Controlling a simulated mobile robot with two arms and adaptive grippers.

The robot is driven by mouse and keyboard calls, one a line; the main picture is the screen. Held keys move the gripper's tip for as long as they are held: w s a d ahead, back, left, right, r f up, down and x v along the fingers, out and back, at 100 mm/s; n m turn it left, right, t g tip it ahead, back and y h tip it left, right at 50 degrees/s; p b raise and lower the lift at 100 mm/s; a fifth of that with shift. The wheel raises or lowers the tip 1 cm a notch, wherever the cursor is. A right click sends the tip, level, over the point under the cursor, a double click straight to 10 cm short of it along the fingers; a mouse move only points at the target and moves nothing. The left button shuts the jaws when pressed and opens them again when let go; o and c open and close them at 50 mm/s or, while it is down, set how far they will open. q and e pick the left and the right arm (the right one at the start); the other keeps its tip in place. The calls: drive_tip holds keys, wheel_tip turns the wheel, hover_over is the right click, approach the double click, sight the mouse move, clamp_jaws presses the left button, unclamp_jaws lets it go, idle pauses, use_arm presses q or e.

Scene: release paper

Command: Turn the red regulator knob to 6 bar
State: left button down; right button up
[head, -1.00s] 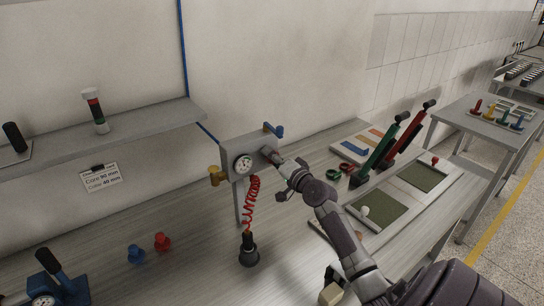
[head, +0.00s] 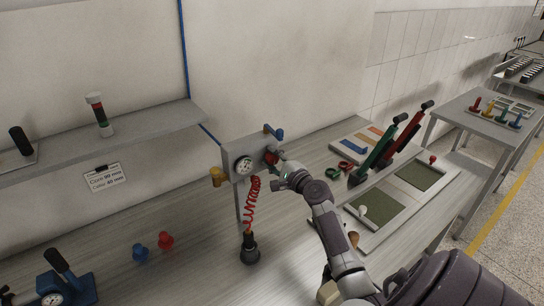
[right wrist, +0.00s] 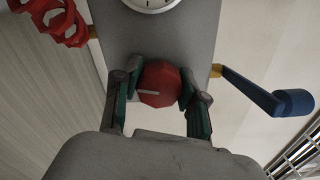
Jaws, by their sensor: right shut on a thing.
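The red regulator knob (right wrist: 160,84) sits on the grey regulator panel (right wrist: 150,40) and carries a pale pointer line. In the head view the knob (head: 272,157) is partly hidden by my gripper. My right gripper (head: 275,163) is at the panel's right side. In the right wrist view its fingers (right wrist: 160,90) are on both sides of the knob, shut on it. The round gauge (head: 244,165) is on the panel, left of the knob; its reading is too small to tell. My left gripper is not in view.
A blue lever (head: 274,132) is on top of the panel and a brass fitting (head: 217,177) at its left. A red coiled hose (head: 253,200) hangs down to a black nozzle (head: 249,248). Green and red long-handled tools (head: 375,155) stand to the right.

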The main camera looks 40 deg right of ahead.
drive_tip(key=shift+m, duration=0.6)
drive_tip(key=o, duration=1.2)
drive_tip(key=shift+c, duration=0.2)
drive_tip(key=shift+s, duration=0.1)
drive_tip(key=s+a, duration=0.1)
drive_tip(key=s, duration=1)
drive_tip(key=shift+s+a, duration=0.15)
drive_tip(key=shift+s, duration=0.25)
drive_tip(key=shift+f, duration=0.1)
